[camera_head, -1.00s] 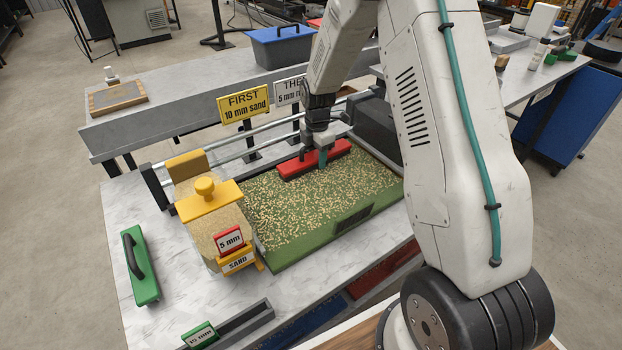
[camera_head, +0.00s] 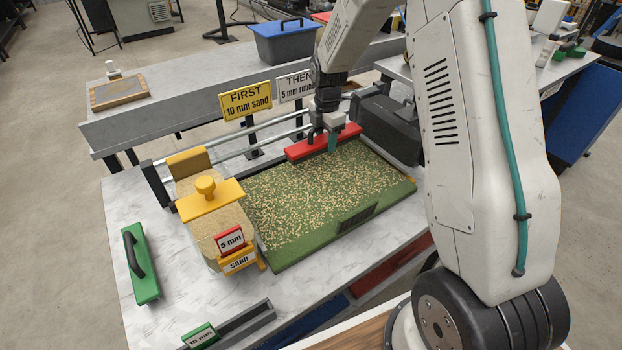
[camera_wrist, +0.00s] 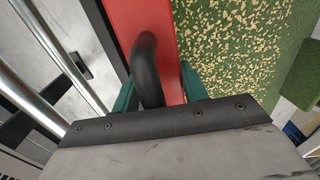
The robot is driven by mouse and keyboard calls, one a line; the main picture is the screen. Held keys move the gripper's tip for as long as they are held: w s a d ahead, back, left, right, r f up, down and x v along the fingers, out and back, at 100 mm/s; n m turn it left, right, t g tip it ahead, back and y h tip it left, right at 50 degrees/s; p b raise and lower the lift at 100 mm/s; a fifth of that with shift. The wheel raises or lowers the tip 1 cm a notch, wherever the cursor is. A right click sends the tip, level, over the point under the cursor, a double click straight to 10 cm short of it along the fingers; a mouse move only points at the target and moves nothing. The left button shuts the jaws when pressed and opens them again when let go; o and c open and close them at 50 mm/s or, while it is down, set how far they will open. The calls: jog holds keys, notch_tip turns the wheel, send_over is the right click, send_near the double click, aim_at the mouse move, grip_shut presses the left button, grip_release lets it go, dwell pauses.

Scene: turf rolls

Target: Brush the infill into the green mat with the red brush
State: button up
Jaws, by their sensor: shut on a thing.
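The green mat (camera_head: 390,196) lies on the bench, with pale tan infill grains scattered over most of its surface. The red brush (camera_head: 343,137) is at the mat's far edge. My gripper (camera_head: 324,142) is shut on the brush's black handle. In the wrist view the red brush (camera_wrist: 140,30) runs along the mat (camera_wrist: 295,75), and its black handle (camera_wrist: 150,70) stands between the green fingers of my gripper (camera_wrist: 155,85). The bristles are hidden, so I cannot tell whether they touch the mat.
A yellow sand hopper (camera_head: 209,205) marked "5 mm" and "SAND" stands at the mat's left end. A green brush (camera_head: 140,263) lies on the bench at the left. A yellow sign (camera_head: 246,102) reads "FIRST 10 mm sand". Metal rails (camera_head: 210,160) run behind the mat.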

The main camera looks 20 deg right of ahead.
jog(key=shift+r, duration=1.95)
